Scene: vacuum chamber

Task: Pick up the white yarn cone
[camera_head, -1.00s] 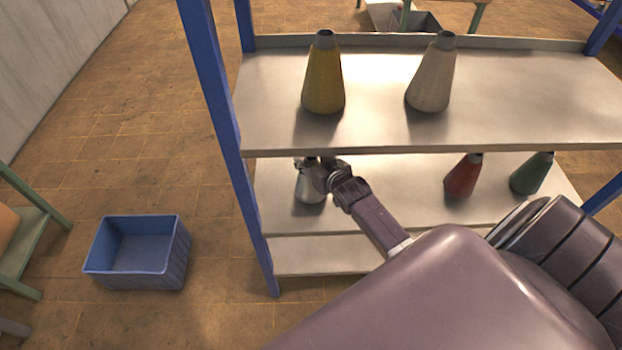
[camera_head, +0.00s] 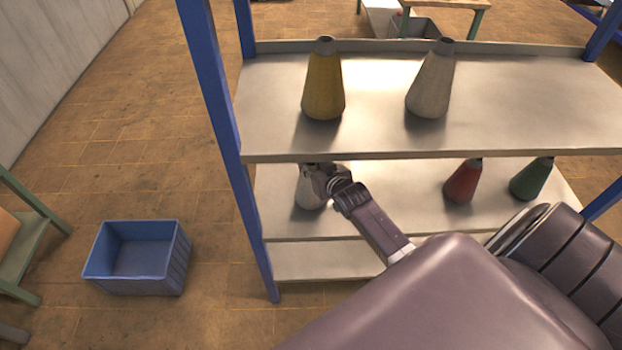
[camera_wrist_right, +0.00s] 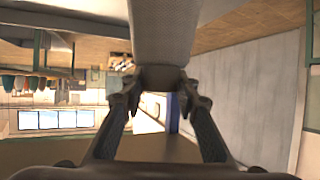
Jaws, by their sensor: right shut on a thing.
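A white yarn cone (camera_head: 308,192) is at the left end of the lower shelf, partly hidden by my right gripper (camera_head: 318,177) and the upper shelf's edge. My right gripper is shut on it near its narrow top. In the wrist view the cone (camera_wrist_right: 172,35) fills the top middle, its narrow end between both fingertips (camera_wrist_right: 160,90). I cannot tell whether its base touches the shelf. My left gripper is not in view.
The upper shelf (camera_head: 270,100) overhangs closely and bears a yellow cone (camera_head: 323,88) and a beige cone (camera_head: 431,85). Red (camera_head: 463,182) and green (camera_head: 531,180) cones stand right on the lower shelf. A blue post (camera_head: 222,110) is close left. An empty blue crate (camera_head: 165,275) sits on the floor.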

